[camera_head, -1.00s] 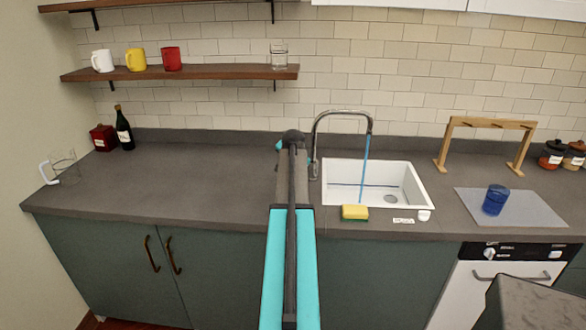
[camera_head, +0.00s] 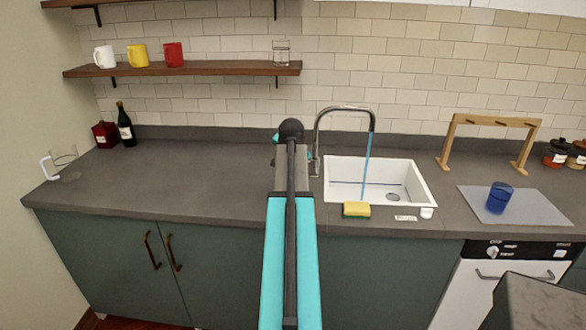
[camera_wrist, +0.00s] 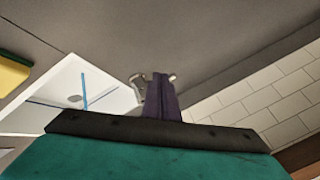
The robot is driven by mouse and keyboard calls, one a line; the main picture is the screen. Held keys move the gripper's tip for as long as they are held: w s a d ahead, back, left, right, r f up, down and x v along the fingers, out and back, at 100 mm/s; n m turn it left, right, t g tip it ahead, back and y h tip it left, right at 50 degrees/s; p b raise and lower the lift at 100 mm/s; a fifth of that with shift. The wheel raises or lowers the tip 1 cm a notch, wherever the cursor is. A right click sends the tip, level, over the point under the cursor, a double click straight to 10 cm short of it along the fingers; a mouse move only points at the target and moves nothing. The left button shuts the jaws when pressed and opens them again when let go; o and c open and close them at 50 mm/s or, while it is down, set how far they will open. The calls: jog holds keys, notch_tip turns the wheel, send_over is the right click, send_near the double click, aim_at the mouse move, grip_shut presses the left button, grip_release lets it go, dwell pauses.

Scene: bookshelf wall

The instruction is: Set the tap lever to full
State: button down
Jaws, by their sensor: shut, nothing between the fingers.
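The chrome tap (camera_head: 345,109) arches over the white sink (camera_head: 428,188), and a thin blue stream (camera_head: 366,158) runs from its spout into the basin. In the wrist view, the stream (camera_wrist: 84,92) and a metal part of the tap (camera_wrist: 138,84) show left of my gripper (camera_wrist: 161,78). The dark fingers are together and empty, close beside that metal part. I cannot tell whether they touch it. In the head view my arm hides the gripper and the area left of the tap base.
A yellow-green sponge (camera_head: 356,209) lies at the sink's front edge. A wooden rack (camera_head: 448,145) and a blue cup (camera_head: 499,197) on a grey mat (camera_head: 540,210) stand to the right. The counter (camera_head: 170,180) left of my arm is mostly clear. A shelf (camera_head: 215,69) is above.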

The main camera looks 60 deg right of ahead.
jog(key=shift+a+r, duration=0.85)
jog(key=shift+r, duration=0.15)
